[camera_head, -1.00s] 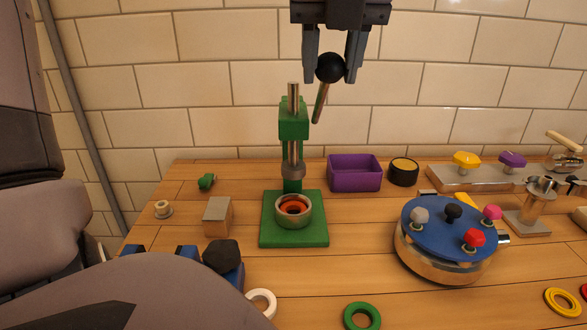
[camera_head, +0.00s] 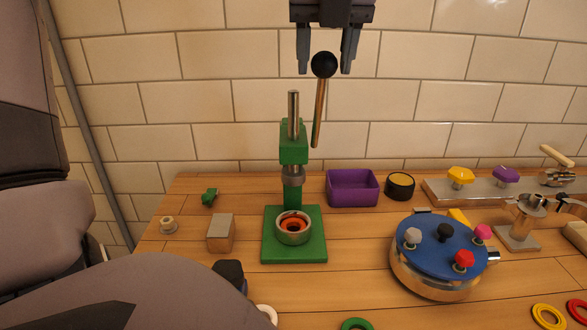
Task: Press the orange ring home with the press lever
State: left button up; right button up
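The green press (camera_head: 294,142) stands upright on its green base (camera_head: 272,250). Its steel ram (camera_head: 293,176) is above a metal cup (camera_head: 281,236), with a gap between them. The orange ring (camera_head: 292,225) is inside the cup; I cannot tell how deep it sits. The press lever (camera_head: 319,112) stands nearly upright, with a black ball (camera_head: 324,65) at its top. My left gripper (camera_head: 325,69) is at the top centre, open, its fingers on either side of the ball with visible gaps. My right gripper is not in view.
A purple bin (camera_head: 352,190) and a dark round pot (camera_head: 400,187) stand right of the press. A blue-topped turntable (camera_head: 440,247) with coloured knobs is at front right. A wooden block (camera_head: 221,233) is on the left. My grey arm covers the lower left.

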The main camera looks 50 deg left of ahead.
pick_arm(q)
jog(key=shift+o, duration=0.3)
jog(key=p+v, duration=0.2)
jog(key=v, duration=0.1)
jog(key=shift+r+p, duration=0.1)
jog(key=shift+p, duration=0.2)
jog(key=shift+v, duration=1.35)
jog(key=v, duration=0.7)
